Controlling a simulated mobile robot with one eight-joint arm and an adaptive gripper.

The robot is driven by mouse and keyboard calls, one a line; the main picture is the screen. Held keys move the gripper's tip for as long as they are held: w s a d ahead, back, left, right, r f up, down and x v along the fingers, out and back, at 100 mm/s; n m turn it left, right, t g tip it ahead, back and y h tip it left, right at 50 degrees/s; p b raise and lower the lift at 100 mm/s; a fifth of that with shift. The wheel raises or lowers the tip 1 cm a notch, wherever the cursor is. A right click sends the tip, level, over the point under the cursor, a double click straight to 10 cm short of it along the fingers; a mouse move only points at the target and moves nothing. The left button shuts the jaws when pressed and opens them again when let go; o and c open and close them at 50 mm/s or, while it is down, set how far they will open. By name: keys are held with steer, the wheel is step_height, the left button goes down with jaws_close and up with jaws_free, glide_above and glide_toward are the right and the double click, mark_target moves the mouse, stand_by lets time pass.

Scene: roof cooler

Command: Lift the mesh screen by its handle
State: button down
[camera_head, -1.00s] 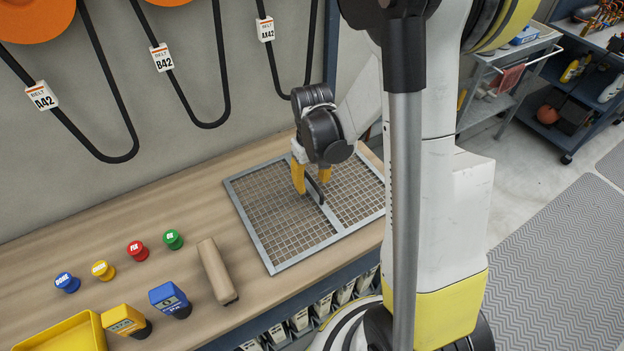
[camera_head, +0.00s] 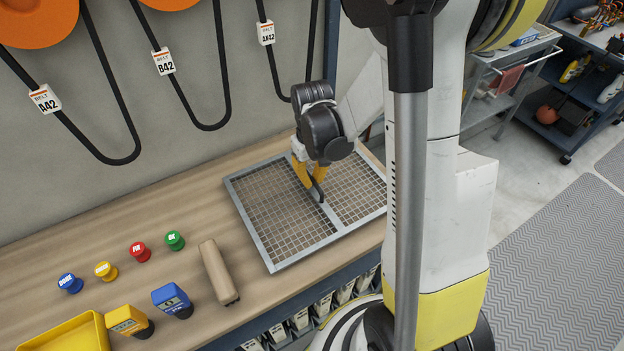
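The mesh screen (camera_head: 283,219) is a grey metal frame with a fine grid and a middle bar (camera_head: 333,217). It lies roughly level at the right end of the wooden bench; I cannot tell whether it is clear of the bench top. A small dark handle (camera_head: 319,191) shows at the middle bar, mostly hidden by my gripper. My gripper (camera_head: 312,183) points down over the screen's middle, its yellow fingers close together. They appear shut on the handle, though the exact contact is hard to see.
Left of the screen are a tan block (camera_head: 219,272), a blue device (camera_head: 172,300), a yellow device (camera_head: 130,321), a yellow tray (camera_head: 62,335) and several coloured buttons, including a green one (camera_head: 175,240). Black belts (camera_head: 225,75) hang on the wall behind.

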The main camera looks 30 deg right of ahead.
steer(key=shift+r+p, duration=1.7)
steer(key=shift+r, duration=1)
